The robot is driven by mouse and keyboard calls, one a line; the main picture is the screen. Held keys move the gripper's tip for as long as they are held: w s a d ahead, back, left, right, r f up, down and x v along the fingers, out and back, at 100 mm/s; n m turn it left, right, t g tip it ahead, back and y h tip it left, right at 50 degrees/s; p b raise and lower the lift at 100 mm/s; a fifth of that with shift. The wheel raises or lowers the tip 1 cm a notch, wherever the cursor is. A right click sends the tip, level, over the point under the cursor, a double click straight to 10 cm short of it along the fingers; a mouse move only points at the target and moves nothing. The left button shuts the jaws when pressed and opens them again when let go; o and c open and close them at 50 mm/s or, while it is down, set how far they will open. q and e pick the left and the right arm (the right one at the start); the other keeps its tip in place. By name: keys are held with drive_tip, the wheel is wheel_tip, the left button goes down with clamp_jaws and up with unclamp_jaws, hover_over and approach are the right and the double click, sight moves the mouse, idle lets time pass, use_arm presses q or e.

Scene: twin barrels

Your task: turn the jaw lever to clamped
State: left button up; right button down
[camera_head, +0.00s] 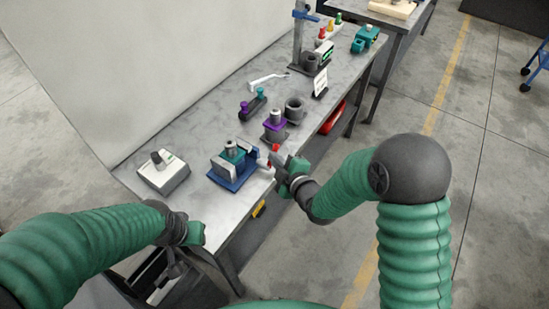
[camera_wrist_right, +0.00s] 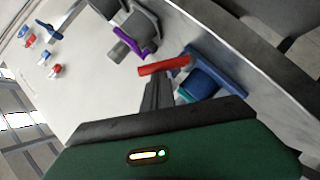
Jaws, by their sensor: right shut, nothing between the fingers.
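The blue clamp fixture (camera_head: 226,182) stands near the table's front edge and holds a teal part with a grey cylinder (camera_head: 231,147). The red jaw lever (camera_head: 275,148) is at its right side. In the right wrist view the red lever (camera_wrist_right: 163,66) reaches left from the blue fixture (camera_wrist_right: 222,68). My right gripper (camera_head: 277,161) is shut and empty, right beside the lever. In the wrist view its dark fingertips (camera_wrist_right: 159,80) are just below the lever; I cannot tell if they touch. My left gripper (camera_head: 174,264) hangs at lower left, its fingers unclear.
A white-topped box with a knob (camera_head: 163,176) stands left of the fixture. A purple-collared part (camera_head: 274,129) and a dark grey cup (camera_head: 294,110) stand behind the lever. The table's front edge runs beneath my right gripper.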

drive_tip(key=shift+w+d+f+m+g+y+p, duration=0.4)
drive_tip(key=shift+w+m+g+p, duration=0.3)
drive_tip(key=shift+p, duration=0.55)
drive_tip(key=shift+w+d+f+m+g+y+p, duration=0.2)
drive_tip(key=shift+w+d+f+m+g+p, duration=0.25)
drive_tip(key=shift+m+g+p, duration=0.55)
drive_tip(key=shift+w+d+f+m+g+y+p, duration=0.35)
drive_tip(key=shift+w+d+g+p, duration=0.2)
drive_tip(key=shift+p, duration=0.9)
drive_tip(key=shift+w+d, duration=0.1)
drive_tip(key=shift+w, duration=0.1)
